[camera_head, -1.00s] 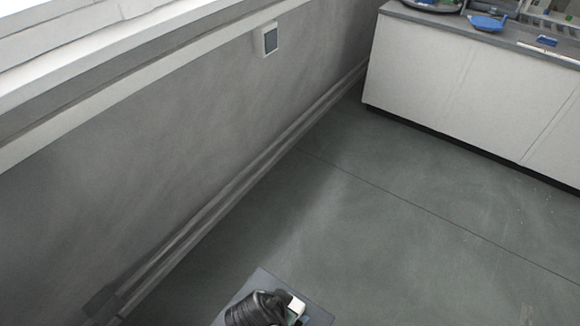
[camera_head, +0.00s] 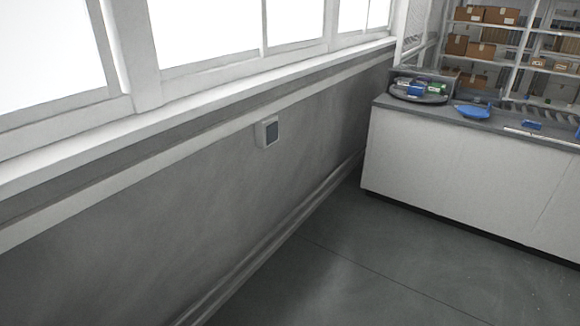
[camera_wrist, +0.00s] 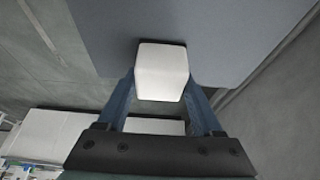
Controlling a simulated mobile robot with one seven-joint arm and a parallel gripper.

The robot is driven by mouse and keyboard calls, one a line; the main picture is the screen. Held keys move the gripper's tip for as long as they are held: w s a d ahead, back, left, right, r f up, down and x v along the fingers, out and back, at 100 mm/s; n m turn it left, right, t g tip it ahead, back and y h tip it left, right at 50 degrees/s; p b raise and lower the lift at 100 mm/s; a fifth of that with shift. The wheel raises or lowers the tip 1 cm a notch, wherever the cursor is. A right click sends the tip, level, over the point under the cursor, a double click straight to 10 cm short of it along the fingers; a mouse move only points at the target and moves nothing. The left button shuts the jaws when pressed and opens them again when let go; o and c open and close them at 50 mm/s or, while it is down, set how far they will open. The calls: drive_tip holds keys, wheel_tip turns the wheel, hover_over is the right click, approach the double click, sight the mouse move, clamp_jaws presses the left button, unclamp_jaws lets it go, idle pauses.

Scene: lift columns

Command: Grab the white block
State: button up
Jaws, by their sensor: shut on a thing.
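The white block (camera_wrist: 161,72) shows in the wrist view, between the two blue fingers of my gripper (camera_wrist: 161,92). The fingers are shut on its left and right sides. A flat grey surface (camera_wrist: 225,30) lies behind the block; I cannot tell whether the block still touches it. The head view shows neither the block nor my gripper now.
In the head view, a white counter (camera_head: 455,180) stands at the right with a round dark tray (camera_head: 418,97) and a blue dish (camera_head: 474,111) on top. Shelves with boxes (camera_head: 486,15) are behind it. A windowed wall runs along the left. The floor (camera_head: 340,290) is clear.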

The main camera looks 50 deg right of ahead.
clamp_jaws()
drive_tip(key=shift+w+r, duration=0.1)
drive_tip(key=shift+r, duration=0.05)
